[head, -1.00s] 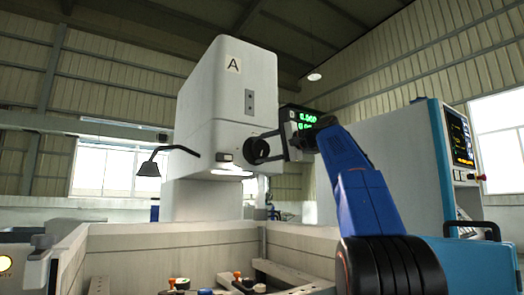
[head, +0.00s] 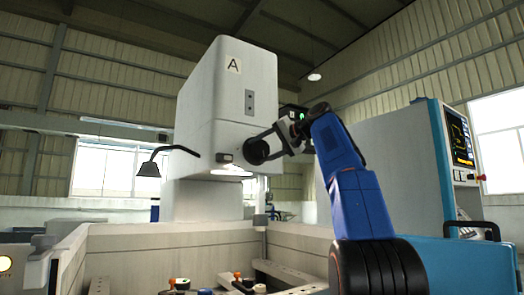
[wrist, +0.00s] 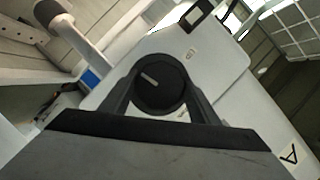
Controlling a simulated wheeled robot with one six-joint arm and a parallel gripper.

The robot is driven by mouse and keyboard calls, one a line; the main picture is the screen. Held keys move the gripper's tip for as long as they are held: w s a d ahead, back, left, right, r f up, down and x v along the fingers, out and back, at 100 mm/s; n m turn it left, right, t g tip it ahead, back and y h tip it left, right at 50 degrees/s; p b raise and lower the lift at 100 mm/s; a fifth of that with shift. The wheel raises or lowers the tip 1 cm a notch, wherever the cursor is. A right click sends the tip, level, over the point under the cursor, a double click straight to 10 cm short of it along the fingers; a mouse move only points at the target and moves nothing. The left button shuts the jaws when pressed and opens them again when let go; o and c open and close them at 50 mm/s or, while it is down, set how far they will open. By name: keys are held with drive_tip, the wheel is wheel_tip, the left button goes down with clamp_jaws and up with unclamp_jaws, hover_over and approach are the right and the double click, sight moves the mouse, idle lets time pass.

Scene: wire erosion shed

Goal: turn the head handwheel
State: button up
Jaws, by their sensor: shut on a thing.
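The head handwheel is a black round knob (head: 255,151) on the lower side of the white machine head (head: 228,100) marked A. The knob's back is hidden.
A black lamp (head: 149,169) hangs left of the head. The pale open tank (head: 150,241) with clamps and small parts lies below. A control cabinet (head: 400,150) with a screen stands right.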

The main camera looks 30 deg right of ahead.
drive_tip(key=shift+f, duration=0.1)
drive_tip(key=o, duration=1.1)
drive_tip(key=shift+c, duration=0.2)
drive_tip(key=v, duration=1.7)
drive_tip(key=shift+s+d, duration=0.1)
drive_tip(key=shift+d, duration=0.05)
